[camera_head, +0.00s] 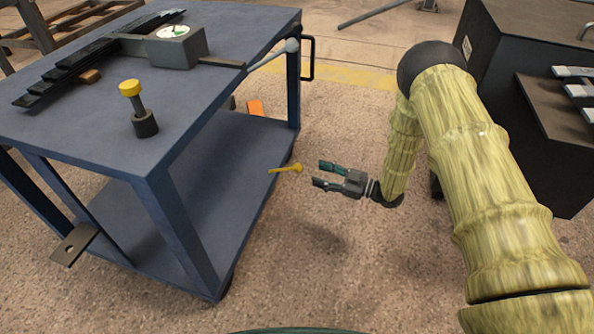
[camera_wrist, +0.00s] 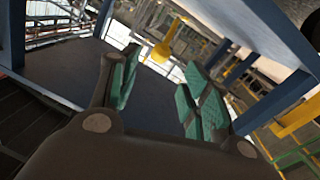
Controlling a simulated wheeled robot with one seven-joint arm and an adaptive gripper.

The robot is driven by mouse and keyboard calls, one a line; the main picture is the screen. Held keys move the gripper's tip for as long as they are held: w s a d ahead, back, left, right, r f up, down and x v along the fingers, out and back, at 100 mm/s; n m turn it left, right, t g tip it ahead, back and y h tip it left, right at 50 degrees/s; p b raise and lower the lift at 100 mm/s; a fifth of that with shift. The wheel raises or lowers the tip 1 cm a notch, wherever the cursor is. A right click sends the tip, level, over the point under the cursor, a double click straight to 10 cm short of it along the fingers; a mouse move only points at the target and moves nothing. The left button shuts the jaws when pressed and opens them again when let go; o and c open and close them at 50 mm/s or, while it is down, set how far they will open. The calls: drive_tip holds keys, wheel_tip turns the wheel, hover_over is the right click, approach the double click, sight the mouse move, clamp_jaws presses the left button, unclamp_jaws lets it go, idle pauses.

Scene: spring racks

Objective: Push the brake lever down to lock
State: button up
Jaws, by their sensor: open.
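The brake lever (camera_head: 285,169) is a small yellow bar with a round knob, at the right edge of the cart's lower shelf in the head view. In the wrist view the yellow lever (camera_wrist: 160,52) shows beyond the fingertips, its knob toward me, roughly between the two fingers. My gripper (camera_head: 322,175) is open and empty, just right of the knob and apart from it. In the wrist view its green-padded fingers (camera_wrist: 160,95) are spread. The blue cart (camera_head: 80,140) carries the lever; how the lever joins the cart is not clear.
On the cart top stand a grey gauge box (camera_head: 178,50), black bars (camera_head: 75,68) and a yellow-capped post (camera_head: 138,108). A rod with a grey knob (camera_head: 290,46) juts over the right edge. A dark cabinet (camera_head: 520,100) stands right. Floor below my gripper is clear.

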sight(297, 166)
drive_tip(key=b+x, duration=0.2)
drive_tip(key=x, duration=0.5)
drive_tip(key=shift+w+a+f+b, duration=0.1)
drive_tip(key=shift+a+f+b, duration=0.05)
drive_tip(key=shift+a+b, duration=0.25)
drive_tip(key=shift+w+a, duration=0.35)
drive_tip(key=shift+a, duration=0.3)
clamp_jaws()
